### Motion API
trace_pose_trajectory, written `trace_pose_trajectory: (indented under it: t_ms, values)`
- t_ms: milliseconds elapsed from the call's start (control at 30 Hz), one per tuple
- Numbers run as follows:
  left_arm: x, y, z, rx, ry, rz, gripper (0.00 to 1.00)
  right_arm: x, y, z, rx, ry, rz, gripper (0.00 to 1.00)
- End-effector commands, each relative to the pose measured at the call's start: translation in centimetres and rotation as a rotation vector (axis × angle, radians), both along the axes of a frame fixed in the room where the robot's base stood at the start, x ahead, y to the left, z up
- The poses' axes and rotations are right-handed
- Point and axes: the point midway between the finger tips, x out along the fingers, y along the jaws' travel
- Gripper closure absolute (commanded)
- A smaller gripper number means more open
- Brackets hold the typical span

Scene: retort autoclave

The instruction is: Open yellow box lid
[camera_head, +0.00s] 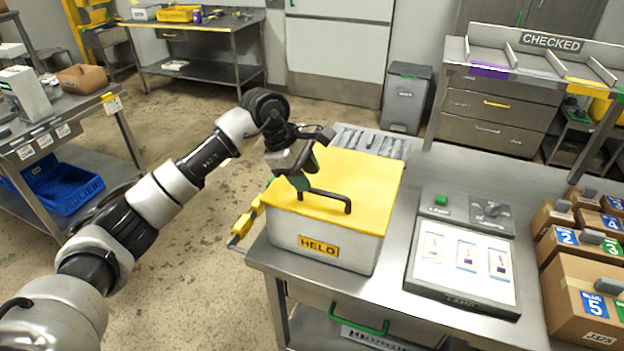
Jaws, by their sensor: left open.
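A white box labelled HELD (348,248) stands on the steel table with its yellow lid (368,180) lying flat on top. A black bar handle (328,200) rises from the lid. My left gripper (304,182) is over the lid with its fingers pointing down, at the left end of the handle. It is open; whether a finger touches the handle cannot be told. A yellow latch-like piece (246,222) is on the box's left side. My right gripper is not in view.
Right of the box, a panel with cards (462,262) lies on the steel table (400,290). Small numbered cartons (585,300) crowd the right edge. A ribbed tray or rack (372,141) sits behind the box. Open floor lies to the left.

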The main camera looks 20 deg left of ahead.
Motion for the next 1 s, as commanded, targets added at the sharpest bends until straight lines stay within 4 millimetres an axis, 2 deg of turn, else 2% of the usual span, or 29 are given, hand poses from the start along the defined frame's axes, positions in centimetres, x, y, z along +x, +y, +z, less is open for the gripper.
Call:
trace_pose_trajectory:
  t_ms: [200,567,667,833,1000]
  values:
    - [0.4,-1.1,-2.4,-0.001,0.002,0.0,0.6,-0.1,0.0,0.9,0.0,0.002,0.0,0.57]
    - [0.6,-1.3,-3.0,-0.001,-0.001,0.0,0.6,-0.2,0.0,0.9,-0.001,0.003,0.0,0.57]
    - [0.5,-1.3,-3.0,-0.001,-0.001,0.0,0.72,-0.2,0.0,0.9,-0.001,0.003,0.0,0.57]
    - [0.5,-1.3,-3.0,-0.001,-0.001,0.0,0.98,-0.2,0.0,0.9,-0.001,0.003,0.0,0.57]
    - [0.5,-1.3,-3.0,-0.001,-0.001,0.0,1.0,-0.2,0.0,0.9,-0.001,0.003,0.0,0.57]
